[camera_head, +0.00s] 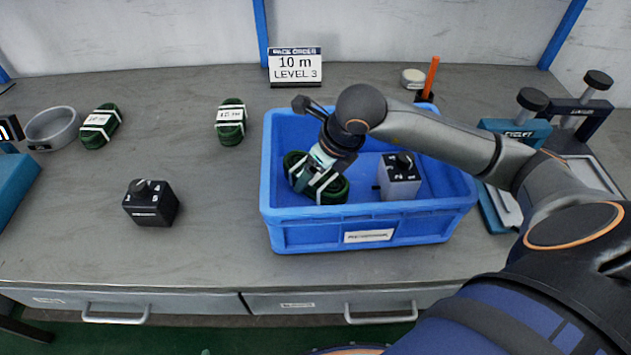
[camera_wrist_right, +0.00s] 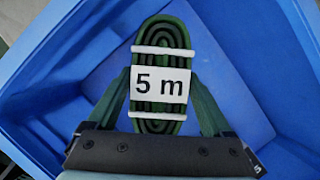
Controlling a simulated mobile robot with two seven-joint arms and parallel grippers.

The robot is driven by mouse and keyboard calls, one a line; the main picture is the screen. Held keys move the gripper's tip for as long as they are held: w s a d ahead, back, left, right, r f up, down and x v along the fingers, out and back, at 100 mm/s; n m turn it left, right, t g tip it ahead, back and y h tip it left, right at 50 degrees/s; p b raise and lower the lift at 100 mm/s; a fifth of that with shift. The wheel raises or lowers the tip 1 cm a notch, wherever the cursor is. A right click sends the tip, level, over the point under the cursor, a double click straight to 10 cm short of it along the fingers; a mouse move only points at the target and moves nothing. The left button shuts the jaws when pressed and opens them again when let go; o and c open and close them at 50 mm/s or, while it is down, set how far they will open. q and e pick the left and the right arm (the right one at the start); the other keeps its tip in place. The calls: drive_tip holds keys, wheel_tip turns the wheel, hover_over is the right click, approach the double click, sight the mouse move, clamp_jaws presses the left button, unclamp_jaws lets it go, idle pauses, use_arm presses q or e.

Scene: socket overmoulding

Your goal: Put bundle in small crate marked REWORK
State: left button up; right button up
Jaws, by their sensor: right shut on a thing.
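My right gripper (camera_head: 314,170) reaches into the blue crate (camera_head: 283,235) and is shut on a dark green bundle (camera_head: 336,191). In the right wrist view, the bundle (camera_wrist_right: 160,75) has two white bands and a "5 m" label, and sits between the fingers (camera_wrist_right: 160,107). The blue crate's wall also shows in that view (camera_wrist_right: 70,75). The bundle is within the crate's walls; I cannot tell whether it touches the floor. The white label on the crate's front is too small to read surely. My left gripper is not in view.
A grey block (camera_head: 400,178) stands in the crate, right of the bundle. Two more green bundles (camera_head: 101,126) (camera_head: 231,121) and a black block (camera_head: 151,203) stand on the bench. A "10 m LEVEL 3" sign (camera_head: 295,66) stands behind. Teal-based tools (camera_head: 515,135) stand right.

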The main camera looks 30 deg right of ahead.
sight(315, 183)
drive_tip(key=shift+f, duration=1.65)
drive_tip(key=o, duration=1.2)
drive_tip(key=shift+f, duration=0.1)
drive_tip(key=shift+o, duration=0.2)
drive_tip(key=p+v, duration=0.1)
drive_tip(key=v, duration=1.1)
